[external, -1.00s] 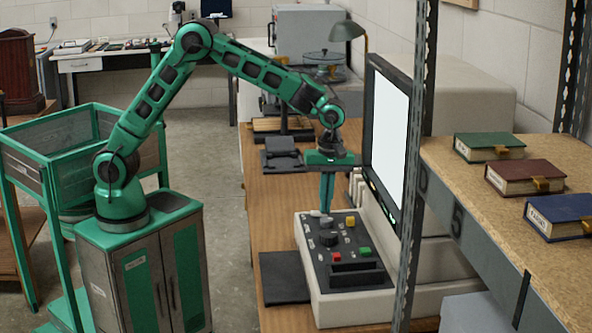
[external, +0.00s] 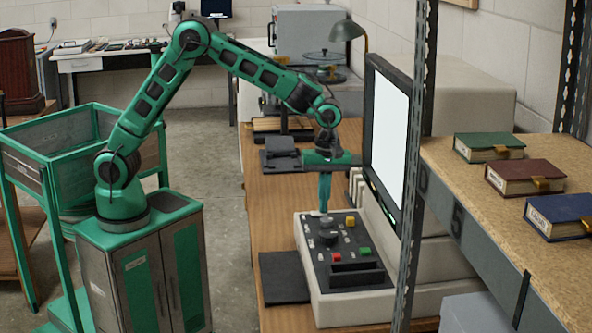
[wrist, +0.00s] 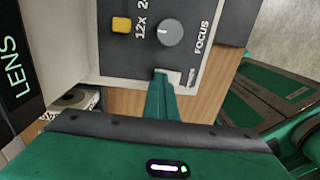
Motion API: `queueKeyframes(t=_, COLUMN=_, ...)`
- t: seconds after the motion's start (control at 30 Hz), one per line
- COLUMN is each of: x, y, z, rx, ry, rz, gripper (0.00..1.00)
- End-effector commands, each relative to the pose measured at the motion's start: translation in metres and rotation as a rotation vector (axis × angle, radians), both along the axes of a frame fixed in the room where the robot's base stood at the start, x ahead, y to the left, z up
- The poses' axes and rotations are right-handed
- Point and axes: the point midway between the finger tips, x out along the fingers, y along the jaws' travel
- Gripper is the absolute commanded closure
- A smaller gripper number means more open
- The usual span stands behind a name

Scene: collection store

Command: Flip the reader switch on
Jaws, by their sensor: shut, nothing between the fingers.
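The reader's control panel (external: 318,262) is dark grey on a pale sloped base, with knobs and coloured buttons, below the lit screen (external: 388,150). My gripper (external: 324,210) points down, shut and empty, at the panel's far end. In the wrist view, my gripper's fingertips (wrist: 162,76) are at the panel's edge, beside a small pale plate (wrist: 173,76) that they partly cover. I cannot tell whether this is the switch, which way a switch is set, or whether the fingers touch it. A round grey knob (wrist: 170,33) marked FOCUS and a yellow button (wrist: 121,25) are nearby.
The upright screen stands close to the right of my gripper. A metal shelf post (external: 413,180) and a shelf with several books (external: 490,147) are further right. A black flat pad (external: 284,278) lies left of the reader on the wooden bench (external: 257,200).

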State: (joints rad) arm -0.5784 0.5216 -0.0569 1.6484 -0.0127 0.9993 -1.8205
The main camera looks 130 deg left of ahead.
Motion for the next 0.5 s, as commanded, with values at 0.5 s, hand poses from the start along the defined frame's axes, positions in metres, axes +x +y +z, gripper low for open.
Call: queueKeyframes(t=0.5, x=0.006, y=0.004, z=0.067, rx=0.0, ry=0.0, rz=0.0, gripper=1.0)
